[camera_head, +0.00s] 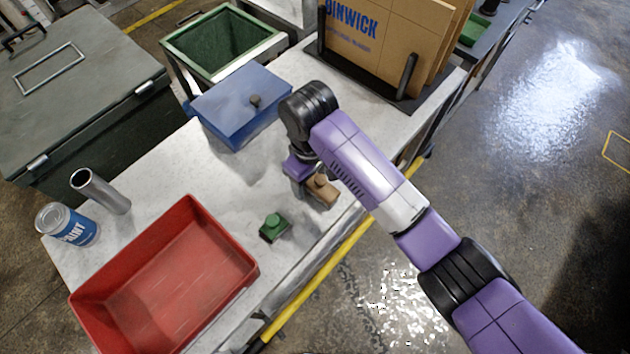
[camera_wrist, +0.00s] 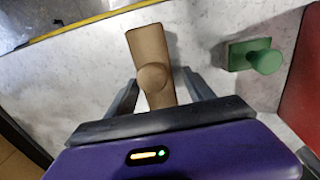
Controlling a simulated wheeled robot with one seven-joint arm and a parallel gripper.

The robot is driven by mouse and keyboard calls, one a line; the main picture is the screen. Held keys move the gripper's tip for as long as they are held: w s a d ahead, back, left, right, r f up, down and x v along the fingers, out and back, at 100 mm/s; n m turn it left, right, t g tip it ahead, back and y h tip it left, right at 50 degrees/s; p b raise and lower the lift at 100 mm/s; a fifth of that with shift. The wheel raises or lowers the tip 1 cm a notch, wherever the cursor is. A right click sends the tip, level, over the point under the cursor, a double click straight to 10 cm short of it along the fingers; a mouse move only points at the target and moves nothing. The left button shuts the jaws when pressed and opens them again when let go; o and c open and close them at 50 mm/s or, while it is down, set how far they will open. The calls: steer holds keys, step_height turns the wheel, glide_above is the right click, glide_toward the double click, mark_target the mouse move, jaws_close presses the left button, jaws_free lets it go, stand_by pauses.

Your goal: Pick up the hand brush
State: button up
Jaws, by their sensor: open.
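The hand brush appears to be the brown, elongated block with a round knob (camera_head: 321,189) on the white table near its front edge. In the wrist view the brush (camera_wrist: 150,50) runs from between my fingers out ahead of them. My gripper (camera_head: 306,178) is just above the table at the brush and partly hides it in the head view. In the wrist view my gripper (camera_wrist: 163,88) is open, with one finger on each side of the brush and gaps visible beside it. Height above the brush is hard to judge.
A green block with a knob (camera_head: 273,228) lies left of the brush. A red tray (camera_head: 250,262) stands at the front left, by a paint can (camera_head: 66,225) and metal tube (camera_head: 100,190). A blue box (camera_head: 238,105) and cardboard sheets (camera_head: 385,45) are behind.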

steer(key=shift+f, duration=0.1)
steer(key=shift+c, duration=0.4)
jaws_close()
steer(key=shift+r, duration=0.2)
step_height(320, 180, up, 20)
steer(key=p, duration=0.4)
steer(key=shift+f+p, duration=0.15)
steer(key=shift+p, duration=0.2)
